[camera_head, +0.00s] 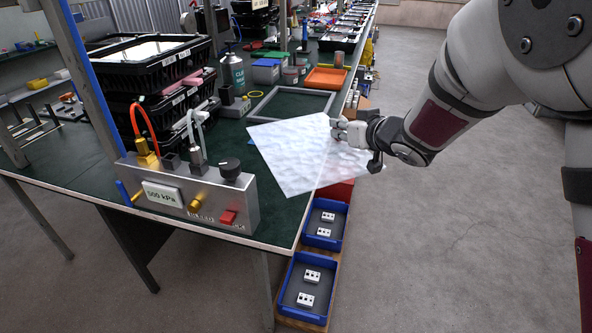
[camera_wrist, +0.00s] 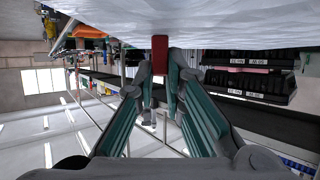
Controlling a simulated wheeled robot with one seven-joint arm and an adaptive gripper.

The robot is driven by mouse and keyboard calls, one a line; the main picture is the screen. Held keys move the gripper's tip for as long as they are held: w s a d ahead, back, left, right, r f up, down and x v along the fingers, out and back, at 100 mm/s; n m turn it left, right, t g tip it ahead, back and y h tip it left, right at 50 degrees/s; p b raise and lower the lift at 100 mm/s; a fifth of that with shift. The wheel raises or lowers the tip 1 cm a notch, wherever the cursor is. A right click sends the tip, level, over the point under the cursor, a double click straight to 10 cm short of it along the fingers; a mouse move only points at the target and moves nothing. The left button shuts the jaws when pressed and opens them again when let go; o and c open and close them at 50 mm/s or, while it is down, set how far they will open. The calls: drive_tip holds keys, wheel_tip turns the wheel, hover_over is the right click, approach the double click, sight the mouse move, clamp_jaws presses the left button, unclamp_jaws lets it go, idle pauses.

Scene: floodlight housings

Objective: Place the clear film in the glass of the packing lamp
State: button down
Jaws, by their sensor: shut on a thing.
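The clear film (camera_head: 290,150) is a thin, whitish, see-through sheet with a wavy surface. My gripper (camera_head: 340,126) is shut on its right edge and holds it tilted over the table's near right corner. In the wrist view the film (camera_wrist: 190,20) spans the top, and my fingers (camera_wrist: 158,75) meet at its edge, with a small red piece between their tips. A flat grey rectangular frame (camera_head: 328,97) lies on the green table behind the film, partly covered by it. I cannot tell whether this frame belongs to the packing lamp.
A pressure unit (camera_head: 190,200) with knobs and hoses stands at the table's (camera_head: 272,222) near edge. Black crates (camera_head: 150,75), a spray bottle (camera_head: 232,75) and an orange tray (camera_head: 326,79) stand farther back. Blue bins (camera_head: 304,288) sit below the right edge. The floor at right is clear.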

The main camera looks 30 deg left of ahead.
drive_tip(key=shift+s+a+r+n+g+y, duration=0.1)
drive_tip(key=shift+a+r+n+g+y, duration=0.15)
drive_tip(key=shift+a, duration=0.4)
drive_tip(key=shift+s+a+r+n+g+y, duration=0.15)
drive_tip(key=shift+a+n+g, duration=0.1)
drive_tip(key=shift+a, duration=0.35)
drive_tip(key=shift+s+a+f+b, duration=0.1)
drive_tip(key=shift+a+f+b, duration=0.1)
drive_tip(key=shift+f+b, duration=0.15)
wheel_tip(320, 180, down, 17)
drive_tip(key=b, duration=0.3)
drive_tip(key=shift+b, duration=0.35)
drive_tip(key=shift+f, duration=0.15)
drive_tip(key=c, duration=1.7)
unclamp_jaws()
drive_tip(key=shift+o, duration=0.2)
